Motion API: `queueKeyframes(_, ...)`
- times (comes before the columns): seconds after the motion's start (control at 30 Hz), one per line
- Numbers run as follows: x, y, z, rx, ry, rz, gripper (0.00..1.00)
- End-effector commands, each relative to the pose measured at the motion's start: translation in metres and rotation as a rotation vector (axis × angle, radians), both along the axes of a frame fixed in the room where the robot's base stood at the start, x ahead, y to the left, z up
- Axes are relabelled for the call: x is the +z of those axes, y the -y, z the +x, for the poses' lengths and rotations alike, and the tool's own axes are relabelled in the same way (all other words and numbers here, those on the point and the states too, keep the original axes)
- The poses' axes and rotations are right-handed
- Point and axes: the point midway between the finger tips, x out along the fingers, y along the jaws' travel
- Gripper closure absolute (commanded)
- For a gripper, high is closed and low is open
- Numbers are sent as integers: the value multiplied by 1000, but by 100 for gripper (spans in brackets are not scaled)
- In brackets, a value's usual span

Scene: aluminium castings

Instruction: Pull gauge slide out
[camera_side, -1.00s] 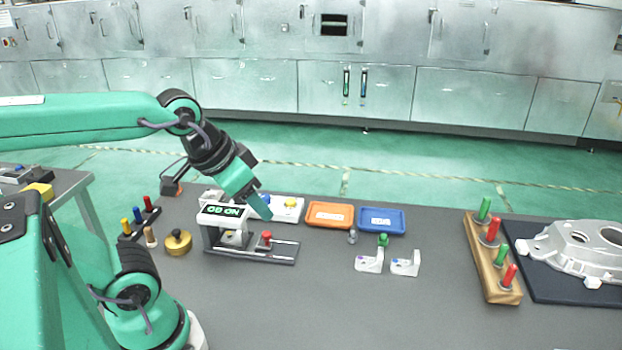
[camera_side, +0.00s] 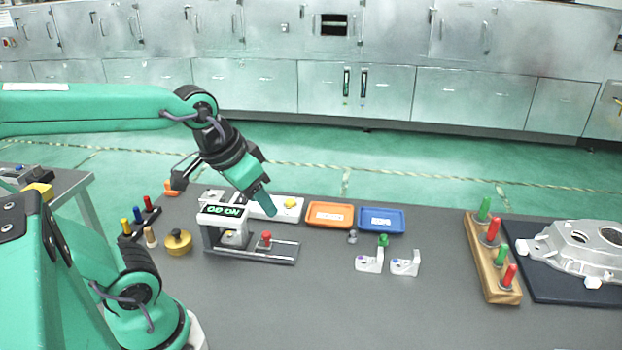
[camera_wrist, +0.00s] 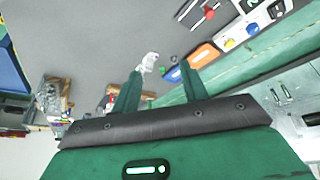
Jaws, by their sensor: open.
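The gauge (camera_side: 222,222) is a dark stand with a white head and a lit green display, left of centre on the table. Its slide (camera_side: 278,250) is a flat rail part at the base, reaching out to the right, with a red knob (camera_side: 266,236) standing on it. The red knob also shows at the top of the wrist view (camera_wrist: 209,13). My gripper (camera_side: 268,207) is above and behind the red knob, apart from it, tilted down to the right. In the wrist view its two green fingers (camera_wrist: 160,68) are spread with nothing between them.
A white button box (camera_side: 288,208) stands behind the gauge, partly hidden by my gripper. Orange (camera_side: 330,215) and blue (camera_side: 382,220) trays lie to its right. Small castings (camera_side: 370,262), a brass weight (camera_side: 177,242) and a wooden peg block (camera_side: 490,258) stand around. The front table area is clear.

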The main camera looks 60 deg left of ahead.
Motion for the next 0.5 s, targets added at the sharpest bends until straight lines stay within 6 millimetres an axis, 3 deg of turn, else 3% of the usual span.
queueKeyframes(0.5, -44, -61, 50, 232, -219, -45, 56)
